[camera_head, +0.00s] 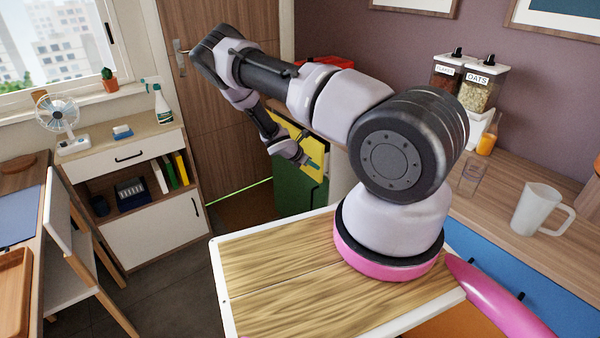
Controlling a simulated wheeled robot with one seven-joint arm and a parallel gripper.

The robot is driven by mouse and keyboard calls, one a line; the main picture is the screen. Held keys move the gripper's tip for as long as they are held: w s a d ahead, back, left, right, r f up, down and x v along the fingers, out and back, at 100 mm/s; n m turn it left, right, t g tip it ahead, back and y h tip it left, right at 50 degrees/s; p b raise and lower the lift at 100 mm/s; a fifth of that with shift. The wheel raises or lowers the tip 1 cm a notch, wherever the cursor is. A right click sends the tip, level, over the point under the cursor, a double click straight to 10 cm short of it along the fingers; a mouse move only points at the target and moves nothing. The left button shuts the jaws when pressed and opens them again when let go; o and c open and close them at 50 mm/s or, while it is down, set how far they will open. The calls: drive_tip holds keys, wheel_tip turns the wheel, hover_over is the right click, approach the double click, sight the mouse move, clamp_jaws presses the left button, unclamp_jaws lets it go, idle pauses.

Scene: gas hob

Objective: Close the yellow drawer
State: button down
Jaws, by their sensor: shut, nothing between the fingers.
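The yellow drawer (317,170) is at the top of a green cabinet (298,192), beyond my base near the wooden door. My arm reaches out and bends down, so it covers much of the drawer. My gripper (304,160) is shut and empty, right at the yellow front beside a small teal part that may be its handle. I cannot tell whether the gripper touches the drawer, or how far the drawer stands open.
A red object (325,62) shows behind my arm. A wooden counter (500,185) on the right holds a white mug (541,210), a clear glass (471,177) and food dispensers (479,88). A white cabinet (137,222) and chair (68,240) stand left. Dark floor (180,290) lies clear between.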

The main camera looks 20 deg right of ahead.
sight(320, 159)
drive_tip(key=d, duration=0.2)
drive_tip(key=w+d, duration=0.1)
drive_tip(key=d, duration=0.1)
drive_tip(key=shift+d, duration=0.25)
